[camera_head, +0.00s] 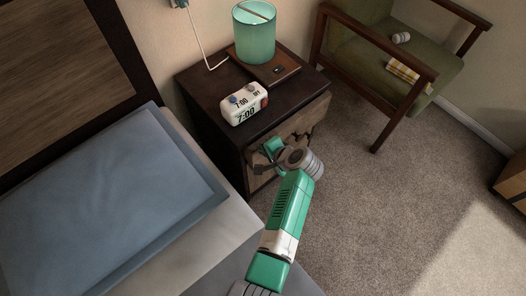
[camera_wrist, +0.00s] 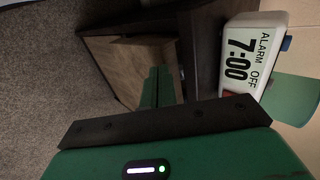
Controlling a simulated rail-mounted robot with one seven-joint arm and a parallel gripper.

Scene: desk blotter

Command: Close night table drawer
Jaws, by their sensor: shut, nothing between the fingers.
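The night table (camera_head: 205,92) is dark wood and stands beside the bed. Its drawer front (camera_head: 306,122) is lighter brown wood, partly hidden by my arm in the head view. My gripper (camera_head: 264,152) is at the near side of the drawer front, shut and empty. In the wrist view, the green fingers (camera_wrist: 159,84) lie together in front of a brown wood panel of the night table (camera_wrist: 143,62). I cannot tell whether they touch it, or how far the drawer stands out.
On the night table top are a white alarm clock (camera_head: 243,103), a teal lamp (camera_head: 254,35) and a brown flat object (camera_head: 283,66). The bed (camera_head: 110,190) is close on the left. A green armchair (camera_head: 385,65) stands at the back right. Carpet (camera_head: 400,200) on the right is clear.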

